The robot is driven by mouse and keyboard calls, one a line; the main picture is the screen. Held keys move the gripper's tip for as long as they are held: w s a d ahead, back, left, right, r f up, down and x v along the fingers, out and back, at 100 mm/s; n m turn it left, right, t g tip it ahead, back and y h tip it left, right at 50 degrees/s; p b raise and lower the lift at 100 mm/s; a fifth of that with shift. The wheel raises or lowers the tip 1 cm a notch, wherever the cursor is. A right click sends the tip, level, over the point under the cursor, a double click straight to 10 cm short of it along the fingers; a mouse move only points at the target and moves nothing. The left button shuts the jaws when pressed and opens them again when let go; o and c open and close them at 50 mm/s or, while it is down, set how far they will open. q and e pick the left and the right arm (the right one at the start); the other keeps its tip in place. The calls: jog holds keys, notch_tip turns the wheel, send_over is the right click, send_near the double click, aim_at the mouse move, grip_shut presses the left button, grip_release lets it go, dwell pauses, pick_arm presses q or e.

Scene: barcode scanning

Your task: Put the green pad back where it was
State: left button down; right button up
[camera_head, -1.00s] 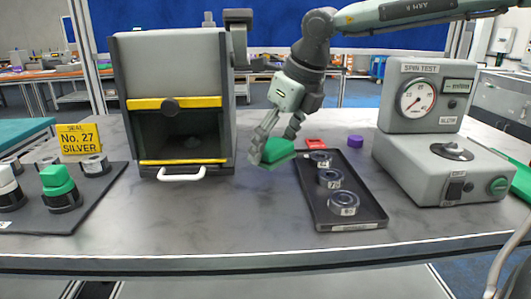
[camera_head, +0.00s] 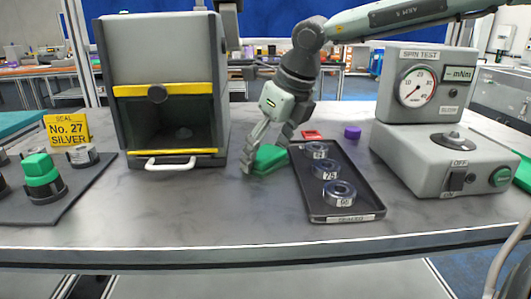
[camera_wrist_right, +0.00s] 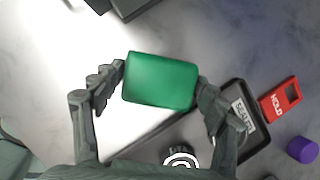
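The green pad (camera_head: 268,157) sits low over the table, between the dark cabinet and the black tray, at or very near the tabletop. My right gripper (camera_head: 266,152) reaches down from above, with one finger on each side of the pad. In the right wrist view the pad (camera_wrist_right: 160,80) lies between the fingertips (camera_wrist_right: 160,76), which appear to touch its left and right edges. Whether the pad's underside rests on the table is hard to tell. My left gripper is not in view.
The black tray (camera_head: 351,212) with labelled rings is close on the right. A red HOLD tag (camera_head: 312,134) and purple cylinder (camera_head: 352,132) lie behind it. The spin tester (camera_head: 435,165) stands right, the yellow-barred cabinet (camera_head: 158,48) left. The table front is clear.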

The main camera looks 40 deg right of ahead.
jog(key=o, duration=0.4)
jog(key=shift+r, duration=0.1)
jog(key=shift+r+p, duration=0.15)
jog(key=shift+p, duration=0.15)
jog(key=v, duration=1.2)
